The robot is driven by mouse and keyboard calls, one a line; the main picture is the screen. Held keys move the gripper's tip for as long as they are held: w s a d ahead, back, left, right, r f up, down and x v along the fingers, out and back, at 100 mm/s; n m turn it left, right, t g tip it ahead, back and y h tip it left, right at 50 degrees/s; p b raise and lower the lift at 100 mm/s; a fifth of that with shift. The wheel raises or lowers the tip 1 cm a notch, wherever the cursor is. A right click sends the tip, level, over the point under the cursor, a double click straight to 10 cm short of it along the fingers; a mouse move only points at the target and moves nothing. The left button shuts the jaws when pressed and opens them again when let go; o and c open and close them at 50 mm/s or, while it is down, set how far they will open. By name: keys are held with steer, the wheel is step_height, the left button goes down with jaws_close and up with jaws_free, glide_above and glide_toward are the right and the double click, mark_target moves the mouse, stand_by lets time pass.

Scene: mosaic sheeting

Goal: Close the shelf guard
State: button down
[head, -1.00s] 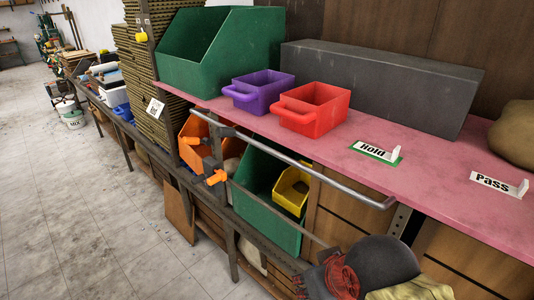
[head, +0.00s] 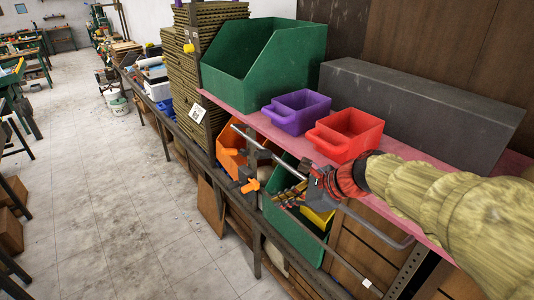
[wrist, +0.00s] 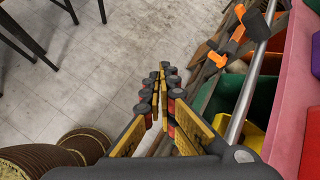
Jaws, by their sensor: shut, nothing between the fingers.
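The shelf guard is a grey metal bar (head: 375,222) running along the front of the pink shelf (head: 237,98), with orange fittings (head: 249,186) near its far end. It stands out in front of the shelf edge. The bar also shows in the wrist view (wrist: 240,112), right of my gripper (wrist: 163,70). In the head view my gripper (head: 284,197) is beside the middle of the bar and covers part of it. Its fingers are together and empty, pointing toward the far end. I cannot tell whether the gripper body touches the bar.
A green bin (head: 262,58), a purple bin (head: 297,112), a red bin (head: 346,135) and a long dark box (head: 420,100) stand on the shelf. Orange (head: 232,140) and green bins sit below. The floor (head: 110,190) to the left is largely clear.

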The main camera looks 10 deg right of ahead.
steer(key=w+d+r+m+t+y+p, duration=0.1)
steer(key=w+d+r+m+t+p, duration=0.2)
steer(key=w+m, duration=0.75)
steer(key=x, duration=0.9)
steer(key=shift+w+f+g, duration=0.2)
steer(key=shift+w+g, duration=0.1)
steer(key=shift+w, duration=0.25)
steer(key=shift+d+r+n, duration=0.1)
steer(key=shift+n, duration=0.15)
steer(key=shift+r+p, duration=0.5)
steer(key=shift+p, duration=0.4)
steer(key=shift+d+r+y, duration=0.1)
steer(key=shift+y, duration=0.3)
